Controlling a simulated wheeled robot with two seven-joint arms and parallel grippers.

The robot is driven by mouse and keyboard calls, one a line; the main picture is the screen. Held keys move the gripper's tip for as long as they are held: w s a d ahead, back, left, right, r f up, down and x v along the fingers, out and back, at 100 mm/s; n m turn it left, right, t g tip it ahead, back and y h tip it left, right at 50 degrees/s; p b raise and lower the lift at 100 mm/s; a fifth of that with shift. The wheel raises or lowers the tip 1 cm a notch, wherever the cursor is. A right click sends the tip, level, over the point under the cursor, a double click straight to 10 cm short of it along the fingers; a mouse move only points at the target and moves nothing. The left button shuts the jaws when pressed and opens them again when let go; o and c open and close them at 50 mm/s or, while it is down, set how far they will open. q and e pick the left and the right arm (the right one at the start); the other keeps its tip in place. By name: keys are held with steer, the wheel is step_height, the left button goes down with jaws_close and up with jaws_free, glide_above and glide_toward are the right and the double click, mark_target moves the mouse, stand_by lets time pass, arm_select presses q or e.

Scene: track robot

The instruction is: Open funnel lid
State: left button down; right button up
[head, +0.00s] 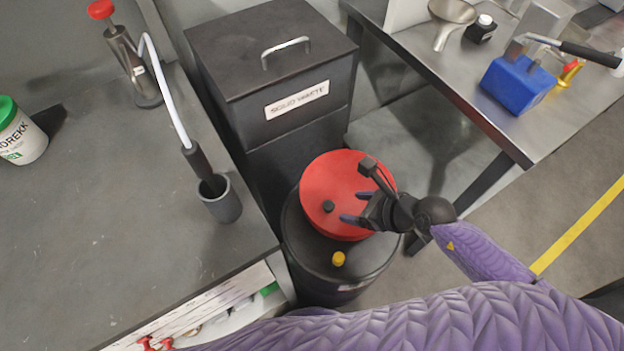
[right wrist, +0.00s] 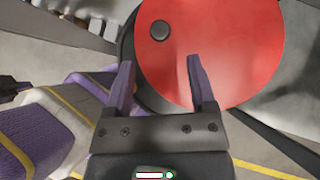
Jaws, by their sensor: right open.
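The funnel lid (head: 335,180) is a round red disc with a small black knob (head: 328,206). It lies closed and flat on top of a black drum (head: 335,262). My right gripper (head: 353,208) is over the right part of the lid, its fingers pointing left toward the knob. In the right wrist view the two purple-tipped fingers (right wrist: 159,75) are spread with nothing between them. The red lid (right wrist: 225,50) lies beyond them, and the knob (right wrist: 160,30) shows past the fingertips. I cannot tell whether the fingers touch the lid. My left gripper is not in view.
A black solid waste bin (head: 270,75) stands behind the drum. A grey bench (head: 110,220) with a small cup (head: 224,205) is at the left. A metal table (head: 470,75) with a blue block (head: 517,84) is at the right. A yellow cap (head: 338,258) sits on the drum's front.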

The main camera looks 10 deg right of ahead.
mark_target(329, 205)
steer(key=b+x, duration=0.1)
steer(key=x, duration=0.2)
steer(key=b+x, duration=0.2)
steer(key=x, duration=0.1)
steer(key=shift+s+d+f, duration=0.1)
steer(key=shift+s+f, duration=0.05)
steer(key=shift+f, duration=0.3)
steer(key=b+x, duration=0.1)
steer(key=x, duration=0.1)
steer(key=shift+w+a+f+b, duration=0.2)
steer(key=shift+w+a+b, duration=0.05)
steer(key=shift+w+b, duration=0.05)
jaws_close()
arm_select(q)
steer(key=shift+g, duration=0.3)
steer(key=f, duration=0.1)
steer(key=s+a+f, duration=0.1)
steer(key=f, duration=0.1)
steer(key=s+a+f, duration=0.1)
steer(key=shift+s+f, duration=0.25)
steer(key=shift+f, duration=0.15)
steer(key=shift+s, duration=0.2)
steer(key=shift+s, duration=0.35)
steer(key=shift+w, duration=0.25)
